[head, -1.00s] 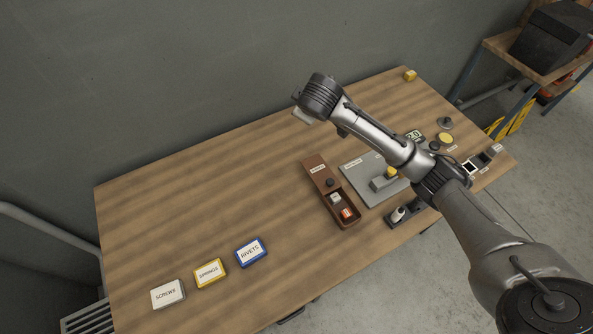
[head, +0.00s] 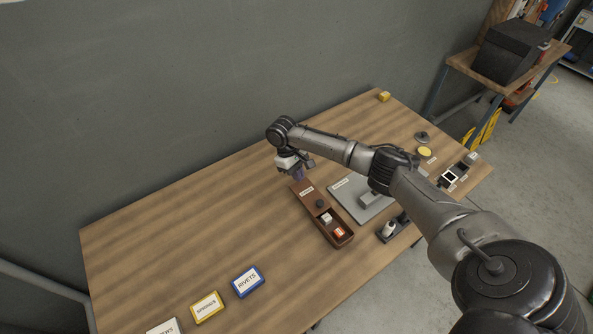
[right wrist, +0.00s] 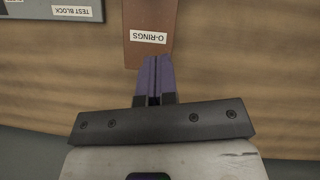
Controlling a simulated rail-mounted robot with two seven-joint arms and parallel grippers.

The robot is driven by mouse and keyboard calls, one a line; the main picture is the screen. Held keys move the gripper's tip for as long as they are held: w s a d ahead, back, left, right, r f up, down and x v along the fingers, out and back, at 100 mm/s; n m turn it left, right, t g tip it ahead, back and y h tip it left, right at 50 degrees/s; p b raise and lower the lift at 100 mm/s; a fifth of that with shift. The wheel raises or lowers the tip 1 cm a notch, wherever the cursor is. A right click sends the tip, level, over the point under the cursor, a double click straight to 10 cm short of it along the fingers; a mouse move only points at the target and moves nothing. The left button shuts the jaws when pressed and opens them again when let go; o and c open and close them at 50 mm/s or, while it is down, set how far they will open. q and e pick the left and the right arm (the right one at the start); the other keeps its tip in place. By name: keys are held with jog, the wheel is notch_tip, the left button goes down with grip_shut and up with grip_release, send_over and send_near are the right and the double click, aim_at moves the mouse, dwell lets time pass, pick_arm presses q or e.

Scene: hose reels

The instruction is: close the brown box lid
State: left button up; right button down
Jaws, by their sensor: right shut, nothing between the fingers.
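The brown box (head: 342,241) stands on the table in the head view, its long side running from back left to front right. Its brown lid (head: 305,192), with a dark round knob (head: 320,203) and a label, covers the far part. The near part is open and shows a pale item (head: 327,218) and a red item (head: 339,232). My right gripper (head: 299,178) is at the box's far end, pointing down. In the right wrist view its purple fingers (right wrist: 155,60) are together and empty, close to the lid end labelled O-RINGS (right wrist: 150,15). I cannot tell whether they touch. My left gripper is out of view.
A grey plate (head: 347,187) lies just right of the box, under my right arm. A small dark holder (head: 394,229) stands near the front edge. Blue (head: 248,281) and yellow (head: 207,307) labelled boxes stand at the front left.

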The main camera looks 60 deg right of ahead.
aim_at(311, 201)
jog(key=x, duration=0.6)
jog(key=shift+s+f, duration=0.1)
jog(key=shift+s, duration=0.05)
jog(key=shift+s+a+p, duration=0.15)
jog(key=shift+s+p, duration=0.5)
jog(key=shift+s, duration=0.95)
jog(key=shift+s+a, duration=0.1)
jog(key=shift+s, duration=0.15)
